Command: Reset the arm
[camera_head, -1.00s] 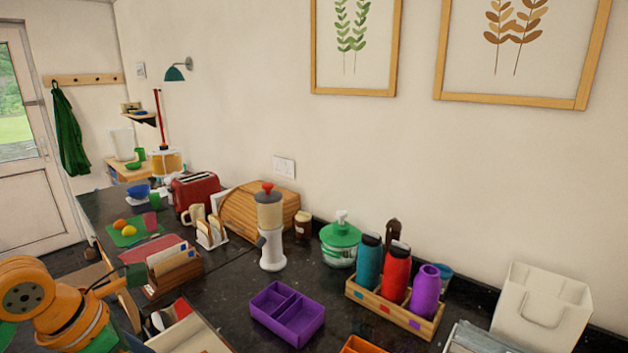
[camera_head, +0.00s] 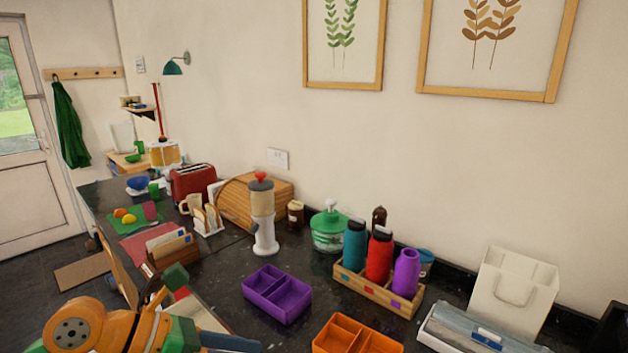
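My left arm enters at the bottom left, with orange links. Its gripper (camera_head: 178,306) shows two green-padded fingers spread apart, with nothing seen held between them. It is in front of the wooden letter holder (camera_head: 174,250), over the near edge of the dark counter (camera_head: 222,284). The lower finger is partly cut by the frame's bottom edge. My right gripper is not in view.
A purple divided tray (camera_head: 278,296) and an orange divided tray (camera_head: 357,338) sit right of the arm. Behind stand a wooden bottle rack (camera_head: 375,291), a grinder (camera_head: 263,225) and a red toaster (camera_head: 193,181).

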